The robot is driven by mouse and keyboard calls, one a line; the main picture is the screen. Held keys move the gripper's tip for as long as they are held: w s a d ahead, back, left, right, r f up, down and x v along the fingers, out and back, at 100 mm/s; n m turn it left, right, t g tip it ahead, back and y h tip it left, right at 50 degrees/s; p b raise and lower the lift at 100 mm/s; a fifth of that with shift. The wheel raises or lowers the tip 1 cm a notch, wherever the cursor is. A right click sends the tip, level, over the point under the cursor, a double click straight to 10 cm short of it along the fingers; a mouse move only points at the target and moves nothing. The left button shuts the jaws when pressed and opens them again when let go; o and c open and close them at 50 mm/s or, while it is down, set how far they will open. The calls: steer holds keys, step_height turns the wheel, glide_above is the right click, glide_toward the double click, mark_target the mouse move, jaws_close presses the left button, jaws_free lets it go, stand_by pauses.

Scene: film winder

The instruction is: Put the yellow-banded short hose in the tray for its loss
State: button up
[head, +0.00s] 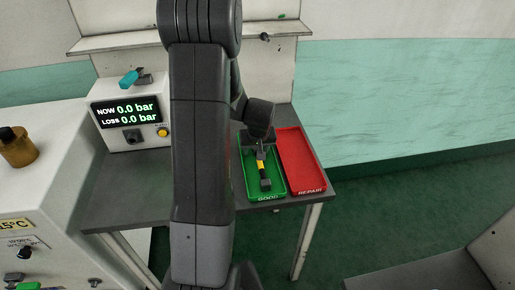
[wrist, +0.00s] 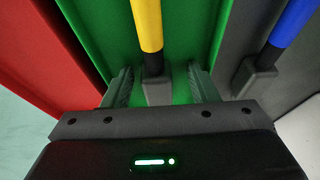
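The yellow-banded short hose (head: 265,183) lies in the green tray marked GOOD (head: 250,186), pointing lengthwise. In the wrist view, its yellow band (wrist: 148,25) and grey end fitting show between my fingers. My gripper (head: 260,150) is over the green tray, and in the wrist view its two fingers (wrist: 160,88) stand apart on either side of the hose, with green showing in the gaps. The red tray marked REPAIR (head: 300,160) is empty, directly right of the green one. The tester display (head: 127,112) reads NOW 0.0 bar and LOSS 0.0 bar.
A blue-banded hose (wrist: 291,22) lies beside the green tray in the wrist view; my arm hides that area in the head view. A teal-handled part (head: 130,77) sits on the tester. A shelf (head: 115,41) runs behind.

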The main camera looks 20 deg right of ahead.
steer(key=shift+s+r, duration=0.1)
steer(key=shift+r, duration=0.3)
steer(key=v, duration=1.1)
steer(key=shift+s+r, duration=0.15)
steer(key=shift+d, duration=0.1)
steer(key=x, duration=1.2)
steer(key=shift+f, duration=0.25)
steer(key=shift+f+b, duration=0.1)
steer(key=shift+b, duration=0.4)
steer(key=shift+r+p, duration=0.2)
steer(key=shift+p, duration=0.1)
